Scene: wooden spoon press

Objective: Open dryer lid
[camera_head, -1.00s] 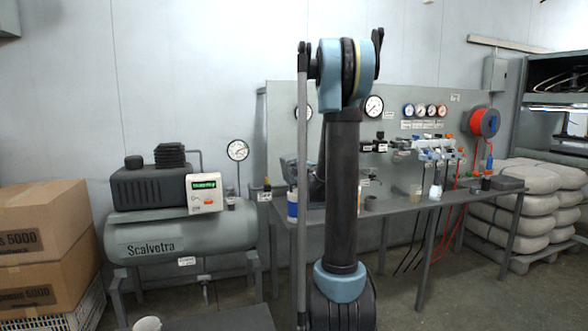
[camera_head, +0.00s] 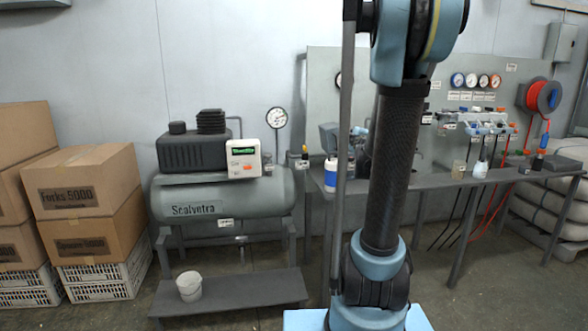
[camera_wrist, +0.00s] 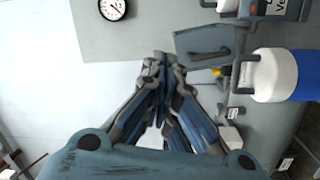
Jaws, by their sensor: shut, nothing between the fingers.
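My gripper (camera_wrist: 160,65) shows in the wrist view with its fingers together and empty. Just to the right of the fingertips is a grey panel with a raised handle (camera_wrist: 205,52), which looks like the dryer lid; I cannot tell for sure. It appears closed, and the fingertips seem apart from it. In the head view a grey unit (camera_head: 328,136) shows behind my arm at the bench's left end, mostly hidden; it may be the dryer. My gripper cannot be made out in the head view.
A white and blue bottle (camera_wrist: 275,75) is near the panel; it also stands on the bench (camera_head: 420,184) in the head view. A gauge (camera_wrist: 112,8) is on the back board. The compressor (camera_head: 225,198), cartons (camera_head: 95,185) and a white bucket (camera_head: 189,286) are left. Floor is clear in front.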

